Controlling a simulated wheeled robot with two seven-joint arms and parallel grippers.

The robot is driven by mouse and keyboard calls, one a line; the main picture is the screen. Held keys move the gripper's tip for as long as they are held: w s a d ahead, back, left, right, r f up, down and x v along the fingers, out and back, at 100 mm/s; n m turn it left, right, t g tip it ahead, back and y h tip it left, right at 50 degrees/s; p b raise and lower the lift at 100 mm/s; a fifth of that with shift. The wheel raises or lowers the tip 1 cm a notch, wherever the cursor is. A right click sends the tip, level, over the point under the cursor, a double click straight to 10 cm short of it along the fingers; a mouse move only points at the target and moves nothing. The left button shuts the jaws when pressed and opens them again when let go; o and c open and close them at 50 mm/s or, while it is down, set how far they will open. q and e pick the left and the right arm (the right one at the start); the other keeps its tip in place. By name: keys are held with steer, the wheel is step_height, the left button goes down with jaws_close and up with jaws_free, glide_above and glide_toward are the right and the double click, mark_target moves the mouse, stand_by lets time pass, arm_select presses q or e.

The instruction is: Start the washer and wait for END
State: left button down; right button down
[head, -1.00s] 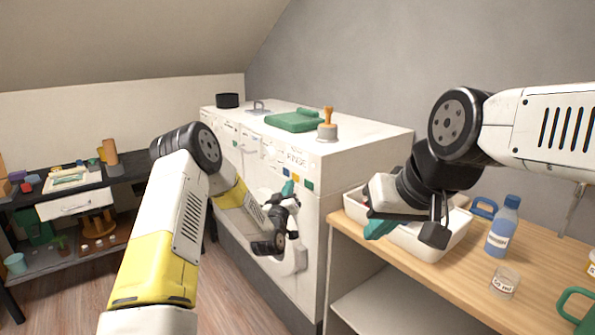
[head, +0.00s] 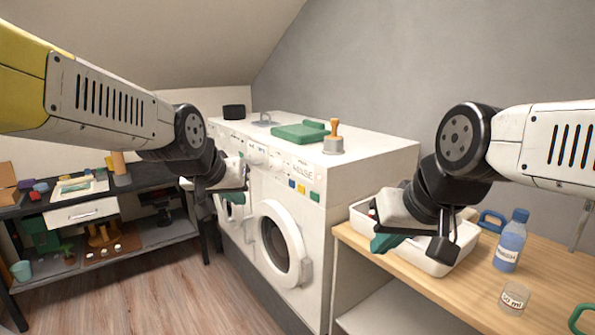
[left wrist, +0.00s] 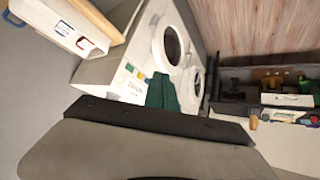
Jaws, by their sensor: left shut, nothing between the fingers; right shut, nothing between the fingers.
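The near white washer (head: 318,230) has a round dark-glass door (head: 275,245) that looks shut. Its panel text (head: 302,175) appears to read RINSE, above blue, yellow and green buttons (head: 301,187). The washer also shows in the left wrist view (left wrist: 125,75), with its door and coloured buttons. My left gripper (head: 244,174) is shut and empty, in front of the machines and apart from the near door. Its teal fingers (left wrist: 163,92) show together in the left wrist view. My right gripper (head: 386,243) is shut and empty over the bench's white tub.
A second machine with a round door (head: 231,207) stands beyond. The wooden bench (head: 450,288) holds a white tub (head: 440,262), blue bottle (head: 511,242) and small cup (head: 514,298). Floor at left is clear.

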arm_select(q)
steer(key=s+a+f+g, duration=0.1)
steer(key=s+f+g, duration=0.1)
steer(key=s, duration=1.1)
steer(key=shift+s+a+g, duration=0.2)
steer(key=shift+s+g, duration=0.1)
steer(key=shift+s, duration=0.05)
